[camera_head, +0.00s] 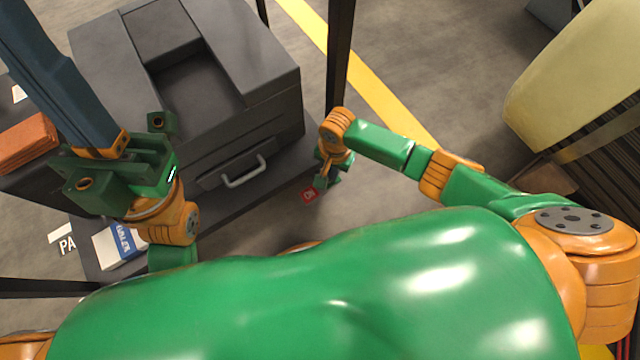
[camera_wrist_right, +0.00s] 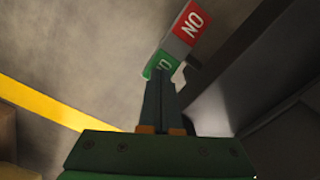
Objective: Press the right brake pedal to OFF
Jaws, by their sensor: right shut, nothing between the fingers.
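The right brake pedal shows in the right wrist view with a red half (camera_wrist_right: 188,24) marked "NO" as seen here and a green half (camera_wrist_right: 157,63), its lettering partly covered. In the head view a small red part of the pedal (camera_head: 309,195) shows beside my right gripper (camera_head: 321,182), low by the cart's corner. In the wrist view my right gripper (camera_wrist_right: 162,75) is shut and empty, its tips overlapping the green half; I cannot tell whether they touch it. My left gripper (camera_head: 60,80) points up-left, far from the pedal; its finger gap is unclear.
A dark grey machine cart (camera_head: 225,40) with a pale handle (camera_head: 245,171) stands left of my right gripper. A dark post (camera_head: 340,50) rises behind it. Grey floor with a yellow stripe (camera_head: 372,92) is open right.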

